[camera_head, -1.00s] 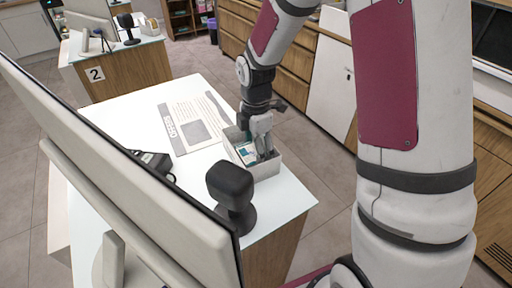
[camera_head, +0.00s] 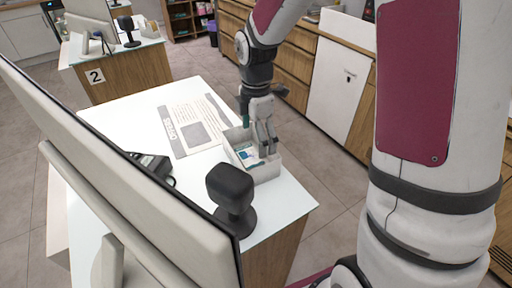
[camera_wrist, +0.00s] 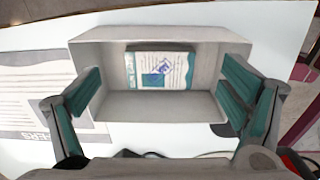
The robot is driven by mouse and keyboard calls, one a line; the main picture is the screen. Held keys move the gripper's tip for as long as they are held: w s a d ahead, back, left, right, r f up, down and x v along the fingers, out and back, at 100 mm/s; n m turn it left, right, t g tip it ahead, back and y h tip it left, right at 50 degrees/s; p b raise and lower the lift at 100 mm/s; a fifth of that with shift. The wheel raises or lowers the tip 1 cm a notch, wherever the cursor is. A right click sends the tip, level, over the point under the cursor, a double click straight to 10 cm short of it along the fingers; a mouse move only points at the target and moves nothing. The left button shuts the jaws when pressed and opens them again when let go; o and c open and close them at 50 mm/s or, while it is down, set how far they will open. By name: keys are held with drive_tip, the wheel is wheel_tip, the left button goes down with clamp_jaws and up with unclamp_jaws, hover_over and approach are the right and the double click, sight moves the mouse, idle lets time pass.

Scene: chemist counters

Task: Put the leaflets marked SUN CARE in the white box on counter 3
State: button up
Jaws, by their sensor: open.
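The white box (camera_head: 268,171) stands upright near the right edge of the near counter (camera_head: 120,125). A stack of leaflets (camera_wrist: 160,72) with white, blue and teal print lies inside it against one wall, and it also shows in the head view (camera_head: 246,155). The leaflets' heading is too small to read surely. My gripper (camera_head: 262,150) is over the box; in the wrist view my gripper (camera_wrist: 168,100) is open, its teal finger pads spread to either side of the box. Nothing is between the pads close to them, and the leaflets lie free of the fingers.
A monitor (camera_head: 130,185) and a black scanner (camera_head: 232,200) stand nearby on the counter. A card terminal (camera_head: 152,165) sits beside the monitor. A printed mat (camera_head: 190,125) lies flat left of the box. Counter 2 (camera_head: 120,80) is behind.

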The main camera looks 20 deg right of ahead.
sight(256, 153)
drive_tip(key=s+r+m+t, duration=0.1)
drive_tip(key=s+r+m, duration=0.4)
drive_tip(key=r, duration=0.3)
drive_tip(key=s+r+m+t, duration=0.1)
drive_tip(key=s+r+m, duration=0.35)
drive_tip(key=r, duration=0.35)
drive_tip(key=s+r+m+t, duration=0.2)
drive_tip(key=s+m+t, duration=0.1)
drive_tip(key=s+m, duration=0.6)
drive_tip(key=shift+s+m, duration=0.35)
drive_tip(key=shift+s, duration=1.2)
drive_tip(key=shift+d, duration=0.1)
